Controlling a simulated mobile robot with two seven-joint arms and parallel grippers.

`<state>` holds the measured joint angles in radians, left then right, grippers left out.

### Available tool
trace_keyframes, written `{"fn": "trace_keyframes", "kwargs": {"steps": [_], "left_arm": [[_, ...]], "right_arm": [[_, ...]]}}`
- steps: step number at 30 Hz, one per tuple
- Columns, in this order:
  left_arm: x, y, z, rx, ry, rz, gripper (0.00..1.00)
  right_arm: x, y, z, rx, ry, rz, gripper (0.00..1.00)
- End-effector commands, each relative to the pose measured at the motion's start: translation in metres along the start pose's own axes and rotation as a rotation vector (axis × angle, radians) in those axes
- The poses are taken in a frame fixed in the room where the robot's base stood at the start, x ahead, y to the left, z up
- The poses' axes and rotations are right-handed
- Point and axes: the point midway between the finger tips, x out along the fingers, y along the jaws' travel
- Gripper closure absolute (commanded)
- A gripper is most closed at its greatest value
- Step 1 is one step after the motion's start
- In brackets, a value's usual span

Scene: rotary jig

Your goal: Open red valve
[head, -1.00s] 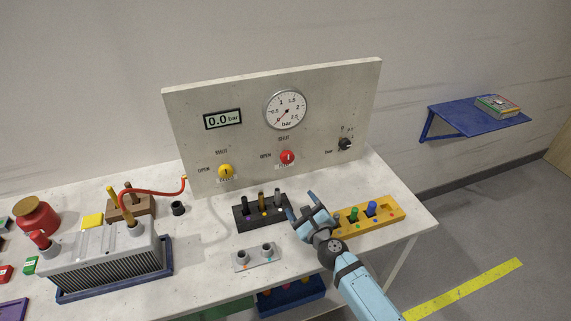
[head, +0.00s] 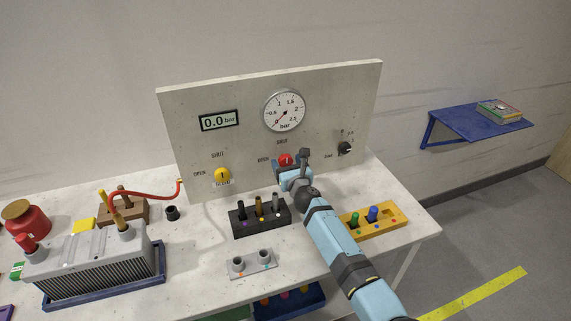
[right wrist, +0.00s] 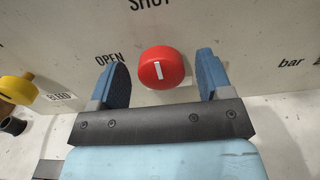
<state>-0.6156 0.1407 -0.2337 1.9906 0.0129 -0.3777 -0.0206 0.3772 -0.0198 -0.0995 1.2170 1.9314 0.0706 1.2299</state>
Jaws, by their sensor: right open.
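The red valve (head: 285,159) is a round knob on the upright grey panel (head: 340,100), below the dial gauge. In the right wrist view the red valve (right wrist: 161,68) shows a white mark that stands nearly upright, with "OPEN" printed to its left and "SHUT" above. My right gripper (head: 290,164) is in front of the panel at the valve. In the right wrist view its two blue fingers (right wrist: 162,78) are open, one on each side of the knob, with a gap on both sides. My left gripper is not in view.
A yellow valve (head: 222,175) is left of the red one, and a black knob (head: 345,148) right. The display (head: 219,120) reads 0.0 bar.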

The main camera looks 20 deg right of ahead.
Motion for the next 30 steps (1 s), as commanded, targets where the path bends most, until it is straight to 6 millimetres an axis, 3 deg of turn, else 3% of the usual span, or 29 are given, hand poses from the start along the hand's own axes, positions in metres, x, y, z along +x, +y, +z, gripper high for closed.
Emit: {"fn": "trace_keyframes", "kwargs": {"steps": [5,14,15,21,30], "left_arm": [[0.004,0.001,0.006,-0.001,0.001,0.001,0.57],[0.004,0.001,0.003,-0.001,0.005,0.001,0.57],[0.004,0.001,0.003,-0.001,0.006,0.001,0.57],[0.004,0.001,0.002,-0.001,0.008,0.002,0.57],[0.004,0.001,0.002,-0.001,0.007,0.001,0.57]], "right_arm": [[0.016,0.000,-0.001,-0.002,-0.001,0.001,0.28],[0.018,0.000,0.000,-0.002,0.000,0.001,0.28],[0.018,0.000,0.000,-0.002,0.000,0.001,0.30],[0.018,0.000,0.000,-0.002,0.000,0.001,0.75],[0.018,0.000,0.000,-0.029,0.000,0.001,0.75]]}}
